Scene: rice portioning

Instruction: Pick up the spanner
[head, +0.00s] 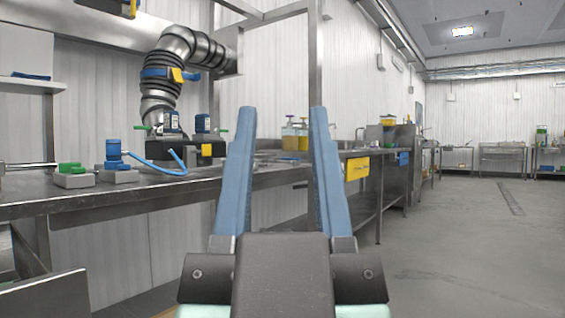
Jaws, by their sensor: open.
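My gripper (282,112) is in the centre of the head view, with its two long blue fingers pointing up and away from me. The fingers are wide apart and nothing is held between them. I cannot make out a spanner anywhere in this view. The steel worktop (40,203) runs along the left, and the fingers hide part of the counter behind them.
On the worktop are a blue pump-like part (114,153) with a blue hose (160,168) and a green-topped fitting (72,174). A ribbed duct (160,80) hangs above. Yellow bottles (295,140) stand farther back. The grey floor (470,240) at right is clear.

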